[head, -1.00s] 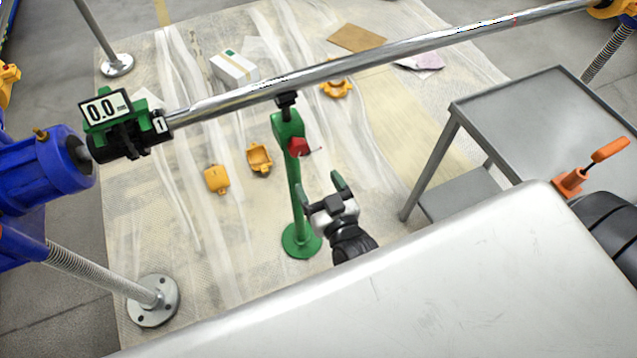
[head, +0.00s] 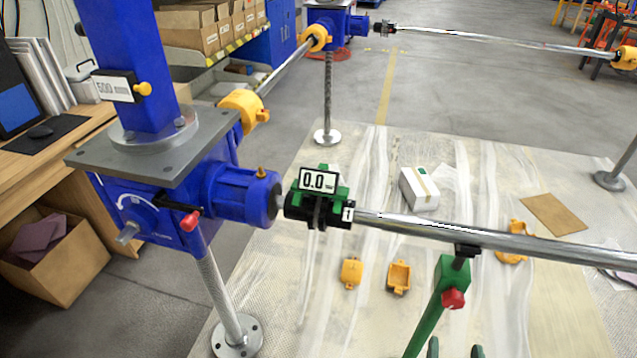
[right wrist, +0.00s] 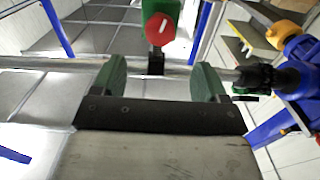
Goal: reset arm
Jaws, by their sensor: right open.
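My right gripper (head: 455,349) shows only as two dark green fingertips at the bottom edge of the head view, beside the lower part of the green stand (head: 440,301). In the right wrist view its two green fingers (right wrist: 160,80) are spread apart with nothing held between them. The stand's red knob (right wrist: 160,29) shows beyond the fingers there, and the metal shaft (right wrist: 60,64) runs across behind them. My left gripper is in no view.
A blue screw jack (head: 150,190) stands at the left, joined to the shaft by a coupling with a display reading 0.0 (head: 318,181). Yellow covers (head: 351,272) and a white box (head: 419,188) lie on the floor sheet. A wooden desk (head: 60,160) is at far left.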

